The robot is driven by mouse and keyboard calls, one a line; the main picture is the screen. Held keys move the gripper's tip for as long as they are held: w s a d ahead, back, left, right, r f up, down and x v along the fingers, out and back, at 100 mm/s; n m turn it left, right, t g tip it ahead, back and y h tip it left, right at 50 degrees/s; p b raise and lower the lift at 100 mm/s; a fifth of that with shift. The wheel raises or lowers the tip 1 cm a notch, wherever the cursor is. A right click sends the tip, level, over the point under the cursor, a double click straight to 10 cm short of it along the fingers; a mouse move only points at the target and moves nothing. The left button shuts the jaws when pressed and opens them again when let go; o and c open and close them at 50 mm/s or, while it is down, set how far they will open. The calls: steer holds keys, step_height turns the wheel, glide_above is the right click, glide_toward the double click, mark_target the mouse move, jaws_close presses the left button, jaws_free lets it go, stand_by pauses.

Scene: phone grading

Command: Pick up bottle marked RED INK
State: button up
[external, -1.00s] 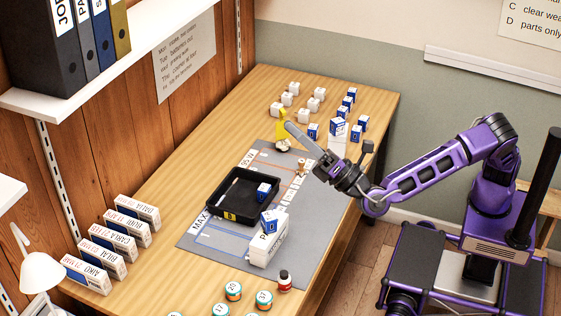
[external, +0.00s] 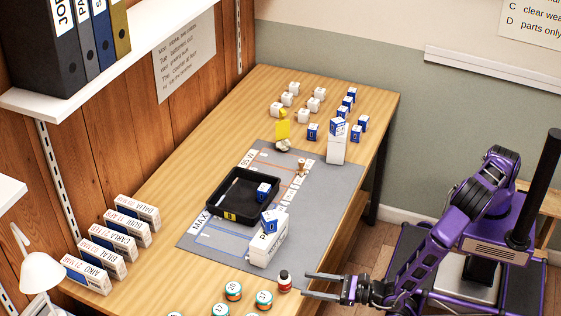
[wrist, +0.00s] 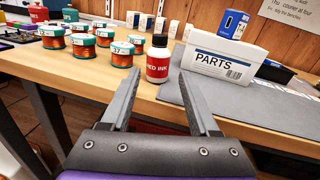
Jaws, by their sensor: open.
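In the external view the red ink bottle (external: 284,281) stands near the table's front edge, right of the small round jars. My gripper (external: 305,284) is open and empty, at the table edge with its fingers pointing at the bottle. In the wrist view my gripper (wrist: 160,78) has its fingers apart, with the bottle beyond and between them, not touching.
Several orange jars with green lids (wrist: 121,52) stand left of the bottle. A white PARTS box (wrist: 221,57) stands to its right on the grey mat (external: 310,252). A black tray (external: 252,219) lies farther back. The table's front edge is below my fingers.

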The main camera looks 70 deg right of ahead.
mark_target(294, 289)
steer(key=w, duration=0.3)
steer(key=w+a, duration=0.1)
steer(key=w, duration=0.1)
steer(key=shift+w, duration=0.2)
steer(key=w, duration=0.3)
steer(key=w+a+b, duration=0.1)
steer(key=w, duration=0.1)
steer(key=shift+w+a+r, duration=0.1)
steer(key=shift+w+r, duration=0.1)
steer(key=shift+r, duration=0.2)
jaws_close()
